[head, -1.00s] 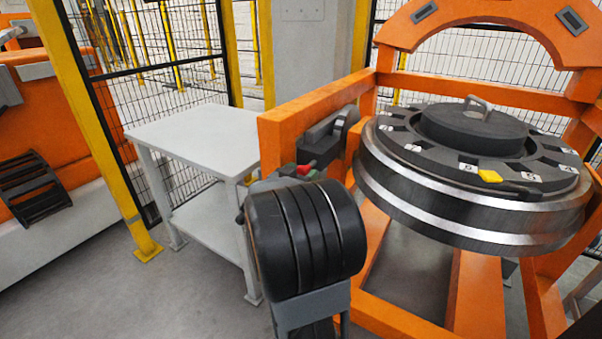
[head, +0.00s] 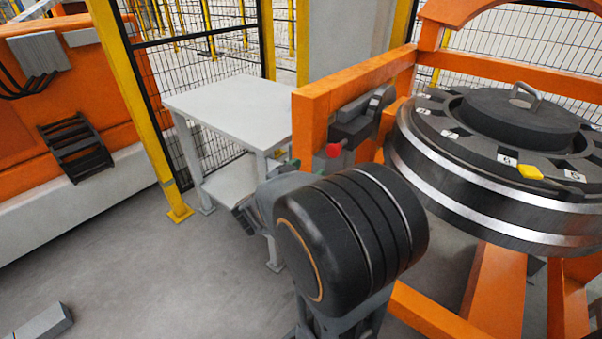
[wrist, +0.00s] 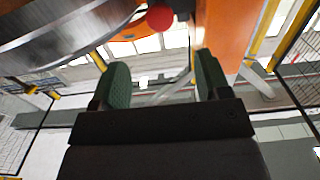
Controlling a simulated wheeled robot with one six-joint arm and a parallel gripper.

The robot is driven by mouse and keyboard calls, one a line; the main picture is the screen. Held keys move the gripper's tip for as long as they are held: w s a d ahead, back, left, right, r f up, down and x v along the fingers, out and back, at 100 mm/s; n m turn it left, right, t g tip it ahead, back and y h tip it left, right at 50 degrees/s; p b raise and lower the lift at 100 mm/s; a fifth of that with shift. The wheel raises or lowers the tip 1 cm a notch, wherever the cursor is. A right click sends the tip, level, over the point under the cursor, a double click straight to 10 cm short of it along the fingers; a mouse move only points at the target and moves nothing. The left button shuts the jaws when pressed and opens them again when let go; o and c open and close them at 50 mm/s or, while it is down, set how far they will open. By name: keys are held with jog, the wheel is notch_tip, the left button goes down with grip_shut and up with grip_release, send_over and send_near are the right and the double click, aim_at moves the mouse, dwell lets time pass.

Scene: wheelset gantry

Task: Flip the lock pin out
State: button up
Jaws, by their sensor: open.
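A red round knob (head: 333,150) sits on a dark grey latch block (head: 352,128) on the orange gantry frame; it looks like the lock pin's handle. The red knob also shows in the wrist view (wrist: 160,18), at the top, beyond the fingertips and between their lines. My gripper (wrist: 162,78) is open and empty, its two green-padded fingers apart. In the head view my gripper (head: 306,168) is mostly hidden behind my black arm joint, with green bits showing just below and left of the knob. The pin itself cannot be made out.
The wheelset (head: 440,180) lies flat in the orange frame (head: 350,85) at right, with a yellow tab (head: 530,172) on its numbered ring. A grey table (head: 235,105) stands behind, by the mesh fence. The floor at left is mostly clear.

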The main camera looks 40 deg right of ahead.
jog(key=shift+s+a, duration=0.2)
jog(key=shift+a, duration=0.85)
